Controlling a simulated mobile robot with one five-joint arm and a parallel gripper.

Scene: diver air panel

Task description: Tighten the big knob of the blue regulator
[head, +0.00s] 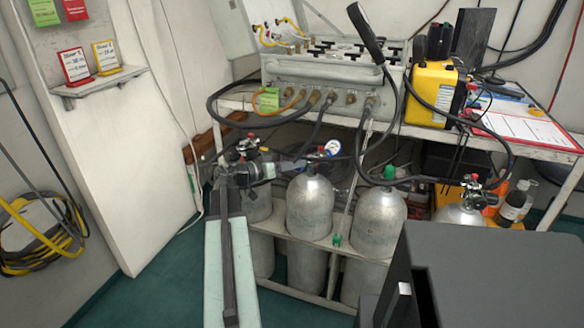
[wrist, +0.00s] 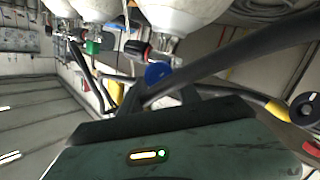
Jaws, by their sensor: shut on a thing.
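My gripper (head: 262,170) reaches in at the left cylinders in the head view, among valves and hoses. In the wrist view my gripper (wrist: 160,94) is shut, with a round blue knob (wrist: 157,72) at its fingertips, just below a cylinder's valve. This looks like the big knob of the blue regulator; the fingers and a black hose hide part of it. In the head view my gripper and the fittings overlap, so the knob's outline is not clear. A small blue-rimmed gauge (head: 333,147) shows to the right of my gripper.
Grey cylinders (head: 310,208) stand in a rack under the bench. A red-and-black valve knob (wrist: 136,48) is close to the blue knob. A black hose (wrist: 225,62) crosses near my gripper. The air panel (head: 325,75) and a yellow box (head: 434,95) are on the bench above.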

